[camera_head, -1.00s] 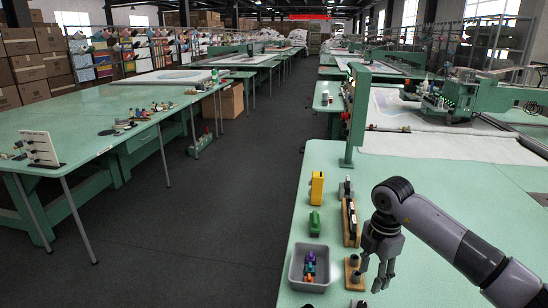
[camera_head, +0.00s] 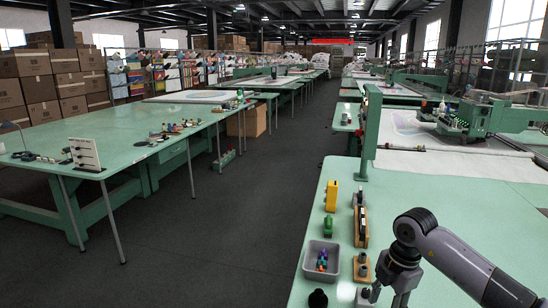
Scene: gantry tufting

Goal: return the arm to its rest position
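My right arm comes in from the right over the green table (camera_head: 450,205). Its gripper (camera_head: 388,298) points down at the bottom edge, beside a small wooden stand (camera_head: 362,272). The fingertips are cut off by the frame, so their opening is unclear. I see nothing held in the part that shows. My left gripper is out of view.
A grey bin (camera_head: 321,262) with small coloured pieces, a green item (camera_head: 328,226), a yellow item (camera_head: 332,196) and a wooden rack (camera_head: 361,226) line the table's left side. A gantry machine (camera_head: 468,118) stands behind. A dark aisle (camera_head: 245,220) lies left.

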